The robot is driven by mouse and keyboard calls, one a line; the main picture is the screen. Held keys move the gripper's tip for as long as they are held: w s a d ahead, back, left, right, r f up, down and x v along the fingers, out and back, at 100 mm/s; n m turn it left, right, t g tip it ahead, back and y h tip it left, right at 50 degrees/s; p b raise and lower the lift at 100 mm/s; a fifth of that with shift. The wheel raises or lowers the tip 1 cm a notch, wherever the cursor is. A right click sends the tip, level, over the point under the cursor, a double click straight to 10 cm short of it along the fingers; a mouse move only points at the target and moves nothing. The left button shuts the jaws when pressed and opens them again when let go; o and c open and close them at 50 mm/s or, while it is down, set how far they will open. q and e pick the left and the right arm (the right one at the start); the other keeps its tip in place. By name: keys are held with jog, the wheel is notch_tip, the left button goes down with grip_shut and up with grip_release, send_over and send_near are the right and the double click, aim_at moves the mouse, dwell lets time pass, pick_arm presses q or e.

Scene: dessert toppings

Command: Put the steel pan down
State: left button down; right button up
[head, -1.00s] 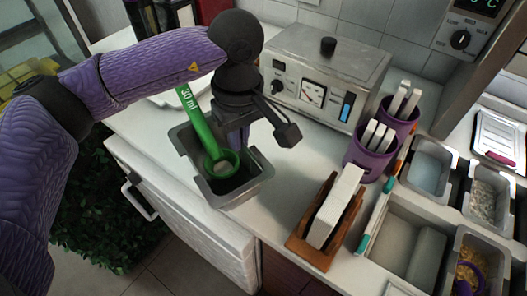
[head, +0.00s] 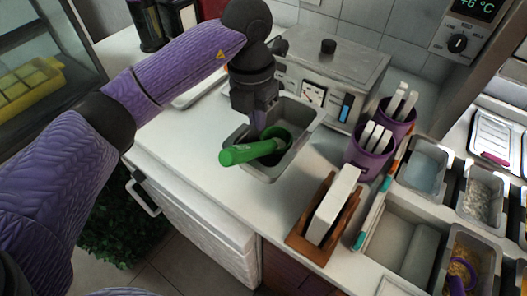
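The steel pan (head: 299,146) is a grey, deep rectangular tray in the middle of the head view, in front of the metal-cased device. A green scoop (head: 240,155) leans in it, its cup inside and its handle sticking out over the left rim. My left gripper (head: 257,127) points down at the pan's back-left rim, and its fingers look shut on that rim. The scoop and the gripper hide part of the rim. The pan is over the white counter; I cannot tell whether its bottom touches it. My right gripper is not in view.
The metal device (head: 335,70) stands behind the pan. Purple cups (head: 370,150) with white pieces and a wooden holder (head: 313,248) with a white block stand to the right. Topping bins (head: 425,165) line the far right. The white counter (head: 205,160) is clear at front left.

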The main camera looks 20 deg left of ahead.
pick_arm(q)
notch_tip(320, 180, down, 10)
jog(key=shift+r+b, duration=0.25)
jog(key=shift+b, duration=0.95)
jog(key=shift+r, duration=0.15)
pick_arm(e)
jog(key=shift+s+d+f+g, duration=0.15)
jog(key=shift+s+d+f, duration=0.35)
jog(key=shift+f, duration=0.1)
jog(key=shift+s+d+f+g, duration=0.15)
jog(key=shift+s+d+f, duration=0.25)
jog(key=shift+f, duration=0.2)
pick_arm(q)
jog(key=c, duration=1.2)
grip_release()
jog(key=shift+f, duration=0.2)
jog(key=o, duration=0.4)
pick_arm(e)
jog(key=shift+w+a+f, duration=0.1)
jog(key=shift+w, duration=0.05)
pick_arm(q)
jog(key=shift+r, duration=0.15)
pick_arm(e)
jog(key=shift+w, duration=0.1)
